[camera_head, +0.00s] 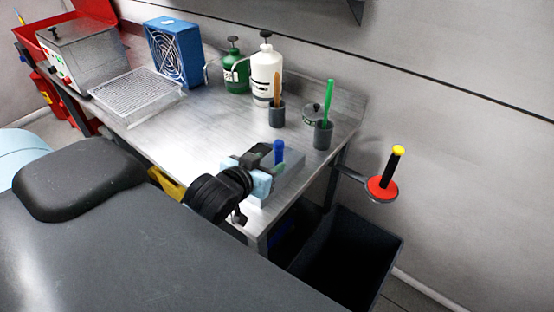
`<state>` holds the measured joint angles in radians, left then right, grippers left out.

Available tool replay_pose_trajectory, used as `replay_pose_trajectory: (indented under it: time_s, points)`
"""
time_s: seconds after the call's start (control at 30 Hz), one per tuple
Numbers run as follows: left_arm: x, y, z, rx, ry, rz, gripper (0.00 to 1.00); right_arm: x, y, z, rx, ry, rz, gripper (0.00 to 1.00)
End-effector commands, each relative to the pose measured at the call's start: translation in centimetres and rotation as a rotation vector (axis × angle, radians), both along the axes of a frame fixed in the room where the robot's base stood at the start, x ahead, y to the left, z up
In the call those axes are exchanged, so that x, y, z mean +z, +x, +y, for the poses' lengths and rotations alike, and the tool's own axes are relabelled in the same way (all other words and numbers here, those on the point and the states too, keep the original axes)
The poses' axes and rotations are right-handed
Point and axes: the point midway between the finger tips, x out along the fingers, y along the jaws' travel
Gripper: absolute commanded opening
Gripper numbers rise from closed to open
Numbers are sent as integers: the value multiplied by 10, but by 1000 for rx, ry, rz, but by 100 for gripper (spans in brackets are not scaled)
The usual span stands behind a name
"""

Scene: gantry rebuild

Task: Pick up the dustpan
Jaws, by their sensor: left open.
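I cannot clearly make out a dustpan. A blue upright handle (279,151) stands at a grey block (291,171) on the front right of the steel bench; I cannot tell what it belongs to. My left gripper (256,172), black with pale blue parts, is open right in front of the block and hides part of it. I cannot tell whether it touches. A yellow object (167,184) shows at the bench's front edge, partly hidden by my body. My right gripper is not in view.
On the steel bench (180,128) stand a blue fan (174,54), a wire rack (136,92), green (236,72) and white (266,75) pump bottles, and grey cups (323,136) with brushes. A black bin (345,262) stands right. A red disc tool (381,190) hangs by the wall.

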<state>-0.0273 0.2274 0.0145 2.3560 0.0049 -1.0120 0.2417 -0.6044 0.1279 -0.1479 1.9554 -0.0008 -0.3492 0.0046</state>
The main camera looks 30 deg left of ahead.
Motion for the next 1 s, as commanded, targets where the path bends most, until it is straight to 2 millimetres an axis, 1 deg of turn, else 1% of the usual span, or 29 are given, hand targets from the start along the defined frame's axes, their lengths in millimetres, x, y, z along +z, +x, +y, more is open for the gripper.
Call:
replay_pose_trajectory:
  time_s: [0.27,0.53,0.77,1.0]
  points:
    - [-1,1,0,0,0,0,47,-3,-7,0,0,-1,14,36]
    - [-9,22,1,0,0,0,47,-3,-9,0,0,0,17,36]
    - [-11,28,1,0,0,-1,47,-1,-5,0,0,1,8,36]
    - [-21,54,1,-1,0,-2,47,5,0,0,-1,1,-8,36]
